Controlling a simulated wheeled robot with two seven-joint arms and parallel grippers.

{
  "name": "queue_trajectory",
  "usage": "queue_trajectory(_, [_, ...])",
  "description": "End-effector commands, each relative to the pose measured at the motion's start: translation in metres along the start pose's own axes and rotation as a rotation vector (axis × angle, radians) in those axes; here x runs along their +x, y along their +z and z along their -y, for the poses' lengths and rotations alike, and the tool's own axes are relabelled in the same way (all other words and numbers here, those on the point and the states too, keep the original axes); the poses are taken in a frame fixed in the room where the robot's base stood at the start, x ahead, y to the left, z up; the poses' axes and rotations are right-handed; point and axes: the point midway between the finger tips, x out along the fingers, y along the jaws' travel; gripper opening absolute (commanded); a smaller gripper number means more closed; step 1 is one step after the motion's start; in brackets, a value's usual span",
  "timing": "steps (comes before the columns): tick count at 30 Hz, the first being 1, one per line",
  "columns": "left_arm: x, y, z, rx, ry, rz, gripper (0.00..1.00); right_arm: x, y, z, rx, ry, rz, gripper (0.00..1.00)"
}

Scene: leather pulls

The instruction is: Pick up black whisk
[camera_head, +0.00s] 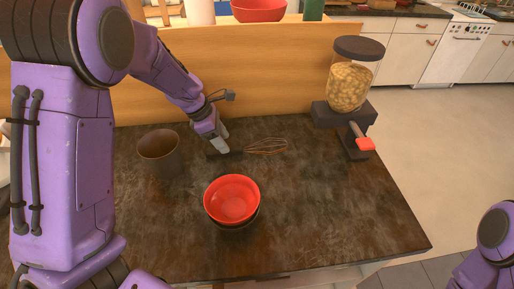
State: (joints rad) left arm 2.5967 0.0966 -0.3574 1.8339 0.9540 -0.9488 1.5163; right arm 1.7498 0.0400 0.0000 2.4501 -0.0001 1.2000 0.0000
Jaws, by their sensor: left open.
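The black whisk (265,146) lies on the dark countertop, its wire loops pointing right and its dark handle to the left. My left gripper (222,146) is right at the handle, with its pale fingertips pointing down, and it hides part of the handle. The gripper is open; I cannot tell whether the fingers touch the handle. Only part of my right arm shows at the lower right edge, and its gripper is out of view.
A red bowl (232,198) is stacked in a dark bowl in front of the whisk. A brown pot (159,152) stands to the left. A dispenser (349,88) stands at the right. A wooden panel (270,70) rises behind. The front right of the counter is clear.

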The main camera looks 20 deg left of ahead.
Motion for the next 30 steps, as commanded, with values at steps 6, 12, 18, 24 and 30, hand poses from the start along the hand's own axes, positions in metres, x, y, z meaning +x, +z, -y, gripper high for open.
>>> queue_trajectory(6, [0.038,0.001,-0.002,0.001,-0.003,-0.003,0.53,-0.006,-0.003,-0.001,0.000,0.000,0.000,0.43])
queue_trajectory(12, [0.050,0.002,-0.003,0.001,0.000,-0.001,0.53,-0.006,-0.003,-0.001,0.000,0.000,0.000,0.43])
queue_trajectory(18, [0.049,0.002,-0.003,0.001,0.000,0.000,0.24,-0.006,-0.003,-0.001,0.000,0.000,0.000,0.43])
queue_trajectory(24, [0.049,0.001,-0.002,0.000,-0.001,-0.001,0.00,-0.006,-0.003,-0.001,0.000,0.000,0.000,0.43])
queue_trajectory(30, [0.049,0.001,-0.002,0.000,-0.002,-0.001,0.00,-0.006,-0.003,-0.001,0.000,0.000,0.000,0.43])
